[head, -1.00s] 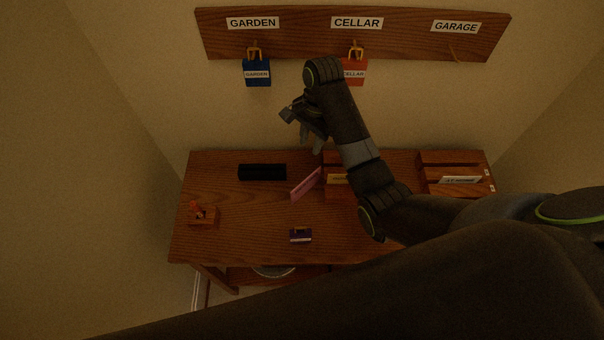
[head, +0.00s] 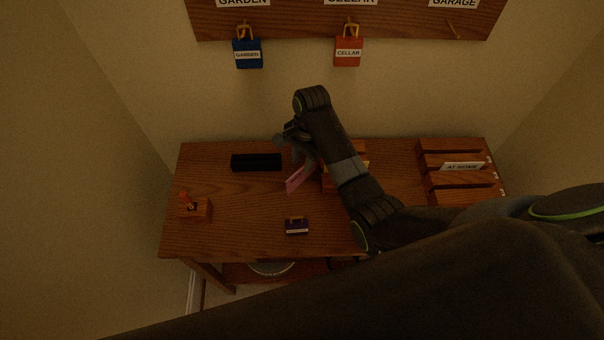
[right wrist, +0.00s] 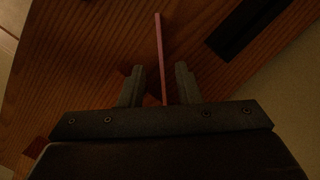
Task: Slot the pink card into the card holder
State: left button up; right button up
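The pink card (head: 296,179) stands on edge, slanted, near the middle of the desk in the head view. In the right wrist view the card (right wrist: 159,55) is seen edge-on as a thin strip. My right gripper (right wrist: 158,84) is open, with one finger on each side of the card and gaps visible. In the head view the right gripper (head: 297,152) is just above the card, partly hidden by my wrist. A long black block (head: 256,162), seemingly the card holder, lies left of the card, with its dark side also in the right wrist view (right wrist: 240,25). My left gripper is out of view.
A wooden rack (head: 432,159) with a white card stands at the desk's right. Another wooden rack is mostly behind my right arm. A purple padlock-like piece (head: 297,227) and a small wooden stand (head: 194,210) are nearer. Padlocks (head: 248,54) hang on the wall board.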

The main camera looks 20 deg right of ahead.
aim_at(302, 169)
jog(key=shift+w+f+p, duration=0.1)
jog(key=shift+f+p, duration=0.35)
jog(key=shift+f, duration=2.1)
jog(key=shift+c, duration=0.3)
grip_shut()
